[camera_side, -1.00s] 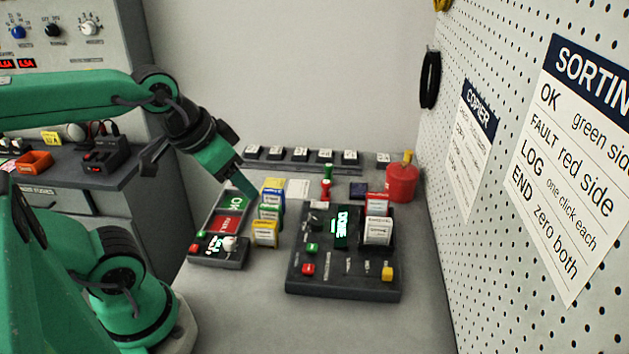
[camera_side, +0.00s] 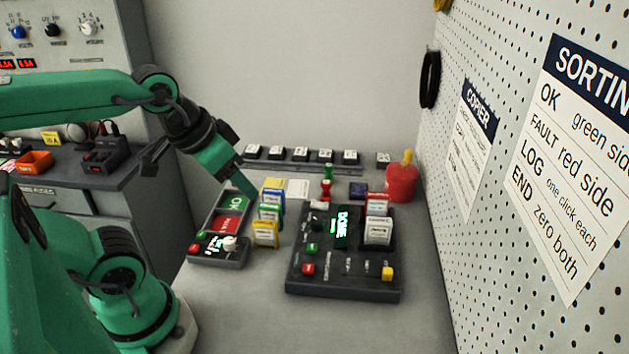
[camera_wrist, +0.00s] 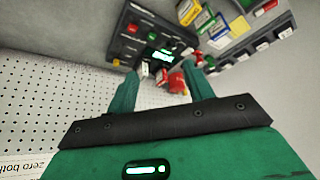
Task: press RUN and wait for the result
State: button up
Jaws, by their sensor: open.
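The dark test box (camera_side: 340,285) sits on the bench right of my arm. Its lit green display (camera_side: 341,228) seems to read DONE. It has a green button (camera_side: 312,247), a red button (camera_side: 308,269) and a yellow button (camera_side: 387,273); their labels are too small to read.
Several colored cards (camera_side: 267,232) stand left of the box, beside a tray with green OK and red sections (camera_side: 232,214). A red container (camera_side: 401,184) stands behind right. A pegboard (camera_side: 500,60) bounds the right. The front bench is clear.

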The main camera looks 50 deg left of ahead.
grip_shut()
dwell(1.6)
